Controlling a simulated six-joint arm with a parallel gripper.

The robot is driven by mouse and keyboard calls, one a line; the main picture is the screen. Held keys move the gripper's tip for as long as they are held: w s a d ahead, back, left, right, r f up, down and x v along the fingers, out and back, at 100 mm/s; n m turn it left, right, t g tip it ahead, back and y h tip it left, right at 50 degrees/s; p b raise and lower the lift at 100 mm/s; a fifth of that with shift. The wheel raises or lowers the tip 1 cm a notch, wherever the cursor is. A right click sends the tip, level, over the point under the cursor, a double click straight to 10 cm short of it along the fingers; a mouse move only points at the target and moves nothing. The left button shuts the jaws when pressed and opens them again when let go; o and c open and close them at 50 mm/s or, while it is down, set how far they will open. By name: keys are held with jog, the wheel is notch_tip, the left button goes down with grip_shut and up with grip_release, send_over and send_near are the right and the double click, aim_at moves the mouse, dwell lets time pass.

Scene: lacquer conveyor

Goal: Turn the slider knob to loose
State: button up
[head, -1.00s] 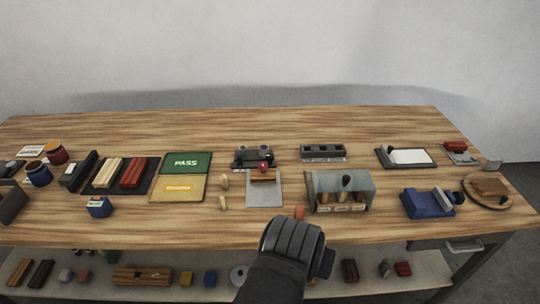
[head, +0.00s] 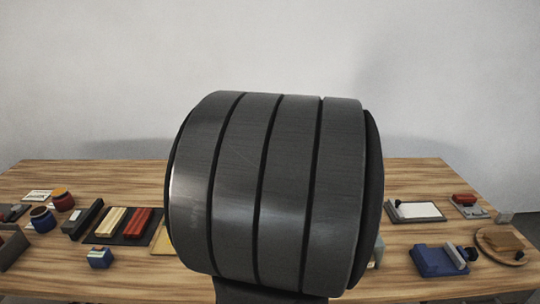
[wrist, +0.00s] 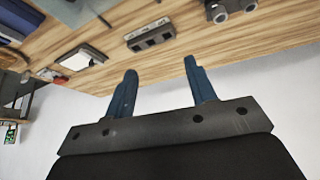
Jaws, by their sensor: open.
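My gripper (wrist: 160,66) shows in the wrist view with its two blue fingers apart and nothing between them. It is in the air, clear of the table. In the head view my dark arm fills the middle and hides my gripper. I cannot make out the slider knob or any "loose" marking now. The grey-walled device with a black knob, at the centre right of the table earlier, is almost wholly hidden behind my arm. Part of a grey panel (wrist: 75,10) shows at the top of the wrist view; I cannot tell if it belongs to it.
A blue device (head: 437,260), a clipboard (head: 417,211) and a round wooden board (head: 505,245) stand at right. Jars (head: 42,219) and a dark tray (head: 120,231) with bars stand at left. The wrist view shows a slotted grey block (wrist: 152,34) and a twin-knobbed device (wrist: 228,7).

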jog(key=w+a+f+n+g+y, duration=0.1)
jog(key=w+a+f+n+y, duration=0.1)
jog(key=w+a+f, duration=0.65)
jog(key=x, duration=1.6)
jog(key=shift+a, duration=0.2)
jog(key=shift+c, duration=0.2)
jog(key=shift+s, duration=0.1)
jog(key=c, duration=0.9)
